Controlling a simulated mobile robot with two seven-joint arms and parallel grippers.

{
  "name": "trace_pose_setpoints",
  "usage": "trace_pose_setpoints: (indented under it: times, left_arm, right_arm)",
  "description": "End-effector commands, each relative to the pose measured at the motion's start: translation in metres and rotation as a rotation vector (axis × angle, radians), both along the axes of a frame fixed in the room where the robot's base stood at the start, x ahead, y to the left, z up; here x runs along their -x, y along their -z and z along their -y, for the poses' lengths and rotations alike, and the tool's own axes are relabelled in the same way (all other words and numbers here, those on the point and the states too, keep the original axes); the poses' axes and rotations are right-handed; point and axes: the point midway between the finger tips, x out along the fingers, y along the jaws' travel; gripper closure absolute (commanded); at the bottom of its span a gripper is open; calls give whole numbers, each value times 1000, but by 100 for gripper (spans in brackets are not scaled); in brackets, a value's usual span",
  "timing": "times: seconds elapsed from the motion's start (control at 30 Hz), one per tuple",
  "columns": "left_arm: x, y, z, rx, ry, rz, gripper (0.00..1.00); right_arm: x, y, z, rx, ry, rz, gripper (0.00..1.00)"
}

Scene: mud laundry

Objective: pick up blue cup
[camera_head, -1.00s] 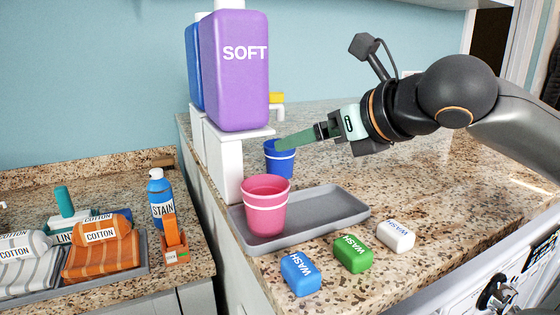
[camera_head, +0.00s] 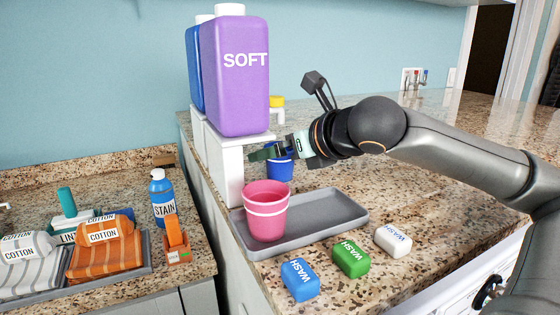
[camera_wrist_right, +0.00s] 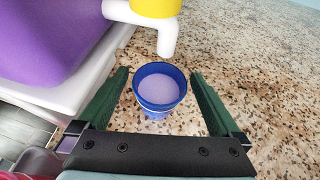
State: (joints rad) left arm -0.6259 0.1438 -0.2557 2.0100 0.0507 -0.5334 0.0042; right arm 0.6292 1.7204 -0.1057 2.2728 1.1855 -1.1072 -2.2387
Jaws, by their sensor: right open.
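The blue cup (camera_head: 281,172) stands upright on the granite counter beside the white stand, behind the pink cup. It has a pale band, and my right gripper hides part of its rim. My right gripper (camera_head: 265,152) is at the height of the cup's rim. In the right wrist view the blue cup (camera_wrist_right: 160,88) lies between the two spread green fingers, with a visible gap on each side. It has a pale lilac inside. My right gripper (camera_wrist_right: 160,75) is open and holds nothing. My left gripper is not in view.
A purple SOFT bottle (camera_head: 236,85) and a blue bottle (camera_head: 194,70) sit on the white stand (camera_head: 222,168). A white spout (camera_wrist_right: 167,38) is close behind the cup. A pink cup (camera_head: 266,212) sits on a grey tray (camera_head: 325,212). Counter right of the cup is clear.

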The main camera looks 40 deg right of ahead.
Motion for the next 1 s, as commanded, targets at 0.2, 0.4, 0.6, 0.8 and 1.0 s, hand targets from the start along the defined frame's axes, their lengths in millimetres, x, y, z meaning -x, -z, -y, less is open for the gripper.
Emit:
trace_pose_setpoints:
  times: [0.2, 0.4, 0.6, 0.8, 1.0]
  left_arm:
    - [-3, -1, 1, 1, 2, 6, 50]
    - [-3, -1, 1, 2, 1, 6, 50]
    - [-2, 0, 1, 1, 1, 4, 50]
    - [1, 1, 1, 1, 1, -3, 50]
    - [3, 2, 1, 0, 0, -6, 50]
  right_arm:
    - [0, 1, 0, 0, 0, 0, 1]
    - [0, 0, 0, 0, 0, 0, 24]
    - [0, 0, 0, 0, 0, 0, 46]
    - [0, 0, 0, 0, 0, 0, 69]
    - [0, 0, 0, 0, 0, 0, 91]
